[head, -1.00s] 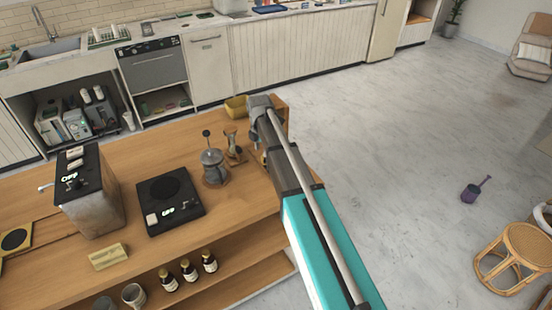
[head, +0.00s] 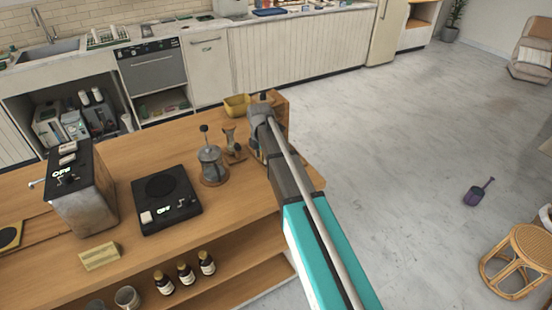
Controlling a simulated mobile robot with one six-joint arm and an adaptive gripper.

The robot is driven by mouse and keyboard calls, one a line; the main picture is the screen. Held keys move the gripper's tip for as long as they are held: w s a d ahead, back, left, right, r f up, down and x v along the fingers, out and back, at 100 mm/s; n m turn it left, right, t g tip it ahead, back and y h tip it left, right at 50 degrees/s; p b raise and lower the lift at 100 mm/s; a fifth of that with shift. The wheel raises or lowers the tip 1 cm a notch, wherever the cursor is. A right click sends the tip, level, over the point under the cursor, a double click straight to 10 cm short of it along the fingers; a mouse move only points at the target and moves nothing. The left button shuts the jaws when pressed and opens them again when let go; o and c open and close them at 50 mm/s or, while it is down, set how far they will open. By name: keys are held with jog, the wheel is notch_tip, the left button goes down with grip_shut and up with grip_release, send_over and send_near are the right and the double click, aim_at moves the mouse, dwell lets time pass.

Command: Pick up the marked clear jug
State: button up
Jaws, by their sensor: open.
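I cannot single out the marked clear jug with certainty. A clear glass vessel with a narrow waist (head: 232,146) stands on the wooden counter, just left of my wrist, and I see no clear mark on it. A press-like pot with a dark knob (head: 211,163) stands left of it on a round base. My gripper (head: 257,146) is at the far end of my arm, over the counter's right part. It is open, but my wrist and arm hide most of it. Whatever stands behind my arm is hidden too.
A black scale (head: 166,200) and a boxy metal machine (head: 84,195) stand left on the counter. A yellow container (head: 237,105) and a wooden box (head: 283,105) stand near its far right end. Several bottles are on the shelf below. Open floor lies right.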

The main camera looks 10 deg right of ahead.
dwell(0.6)
grip_shut()
